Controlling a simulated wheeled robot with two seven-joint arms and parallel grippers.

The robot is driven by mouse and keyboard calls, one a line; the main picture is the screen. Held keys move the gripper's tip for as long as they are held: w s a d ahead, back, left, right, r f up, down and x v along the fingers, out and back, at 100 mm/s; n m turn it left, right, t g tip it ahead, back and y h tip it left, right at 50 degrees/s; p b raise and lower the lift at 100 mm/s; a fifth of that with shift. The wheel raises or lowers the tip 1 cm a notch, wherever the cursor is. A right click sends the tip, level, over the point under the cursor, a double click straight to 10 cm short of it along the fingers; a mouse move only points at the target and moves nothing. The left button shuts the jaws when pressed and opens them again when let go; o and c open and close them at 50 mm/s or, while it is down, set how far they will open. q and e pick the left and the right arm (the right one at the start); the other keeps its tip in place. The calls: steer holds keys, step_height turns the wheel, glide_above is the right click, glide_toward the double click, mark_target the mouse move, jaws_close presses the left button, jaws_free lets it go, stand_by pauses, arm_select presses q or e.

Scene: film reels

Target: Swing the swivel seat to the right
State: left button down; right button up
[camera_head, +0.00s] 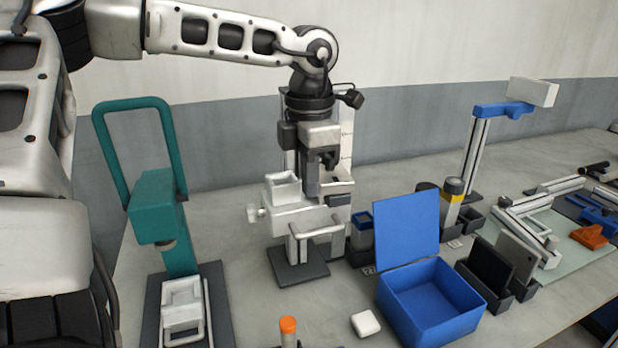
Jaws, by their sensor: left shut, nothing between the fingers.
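A white fixture (300,222) stands on a dark square base (298,275) near the middle of the table. It has an open-topped white box (283,190) on its left and a looped white bar (318,231) at its front. It looks like the swivel seat, but I cannot tell for sure which part swivels. My left gripper (313,192) points down at the top of this fixture, right of the white box, and is shut and empty. Its fingertips are partly lost against the fixture, so contact is unclear. My right gripper is out of view.
A teal press (160,210) holding a white frame (184,308) stands at left. A blue open-lidded box (430,305) is at front right, near a white block (365,323) and an orange-topped item (288,325). Dark holders and a tall stand (475,150) are further right.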

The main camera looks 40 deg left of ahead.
mark_target(330, 183)
arm_select(q)
steer(key=shift+w+d, duration=0.25)
steer(key=shift+w, duration=0.2)
steer(key=shift+w+d, duration=0.2)
steer(key=shift+w, duration=0.25)
steer(key=shift+w+d+r, duration=0.2)
steer(key=shift+w+d, duration=0.15)
steer(key=shift+w, duration=0.25)
steer(key=shift+s+a, duration=0.2)
steer(key=shift+s, duration=0.05)
steer(key=shift+s+a+f, duration=0.1)
steer(key=shift+s+a, duration=0.15)
steer(key=shift+s, duration=0.2)
steer(key=shift+s+a+f, duration=0.1)
steer(key=shift+s+a, duration=0.1)
steer(key=shift+s, duration=0.25)
steer(key=shift+r, duration=0.1)
